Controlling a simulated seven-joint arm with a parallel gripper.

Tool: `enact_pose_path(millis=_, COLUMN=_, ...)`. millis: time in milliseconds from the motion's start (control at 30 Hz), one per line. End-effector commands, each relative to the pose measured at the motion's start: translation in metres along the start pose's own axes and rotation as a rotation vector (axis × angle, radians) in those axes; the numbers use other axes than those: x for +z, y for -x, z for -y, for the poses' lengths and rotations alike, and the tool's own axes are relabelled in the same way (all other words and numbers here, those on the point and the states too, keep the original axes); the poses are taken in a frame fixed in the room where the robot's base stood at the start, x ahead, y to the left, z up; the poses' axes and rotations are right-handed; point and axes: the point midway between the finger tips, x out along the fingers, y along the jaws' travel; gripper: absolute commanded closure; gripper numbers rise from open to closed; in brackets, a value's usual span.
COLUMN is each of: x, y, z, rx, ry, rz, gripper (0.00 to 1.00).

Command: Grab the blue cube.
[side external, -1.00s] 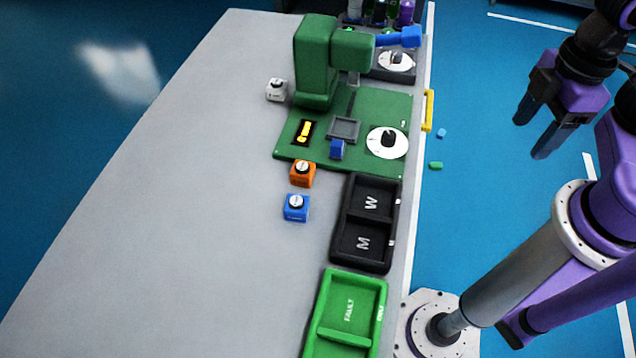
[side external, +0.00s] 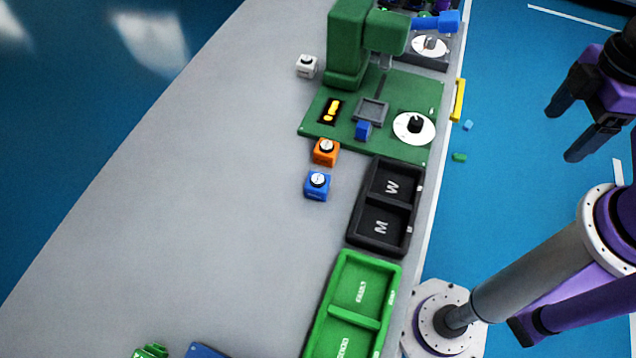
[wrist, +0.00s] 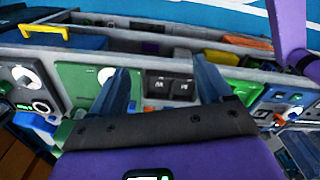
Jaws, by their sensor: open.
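A blue cube with a round white-and-black top (side external: 317,186) sits on the grey table, just in front of a similar orange cube (side external: 326,152). A smaller plain blue cube (side external: 363,131) sits on the green board (side external: 398,90), by a grey square tray. My gripper (side external: 563,134) is open and empty, out to the right beyond the table edge, well apart from both cubes. In the wrist view my gripper (wrist: 161,68) shows its two fingers spread, with nothing between them. I cannot clearly make out either cube there.
A black two-part tray marked W and M (side external: 357,236) and a green two-part tray (side external: 317,336) stand along the right edge. A green press (side external: 347,45) rises at the back, with a white cube (side external: 307,66) left of it. The table's left side is clear.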

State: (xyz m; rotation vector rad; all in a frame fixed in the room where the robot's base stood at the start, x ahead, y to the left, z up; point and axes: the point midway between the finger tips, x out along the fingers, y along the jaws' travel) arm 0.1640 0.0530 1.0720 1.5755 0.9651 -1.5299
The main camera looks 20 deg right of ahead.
Motion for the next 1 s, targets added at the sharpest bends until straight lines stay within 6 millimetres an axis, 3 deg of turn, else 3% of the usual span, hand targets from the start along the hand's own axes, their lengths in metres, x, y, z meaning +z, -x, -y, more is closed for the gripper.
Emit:
enact_pose_path(millis=167, x=-0.008, y=0.001, z=-0.002, rx=0.006, ry=0.025, rz=0.005, gripper=0.21)
enact_pose_path(millis=267, x=-0.030, y=0.001, z=-0.006, rx=0.022, ry=0.099, rz=0.019, gripper=0.21)
enact_pose_path(millis=633, x=-0.179, y=-0.010, z=-0.015, rx=0.125, ry=0.600, rz=0.128, gripper=0.21)
enact_pose_path(millis=1000, x=-0.320, y=-0.052, z=0.018, rx=0.211, ry=1.099, rz=0.272, gripper=0.21)
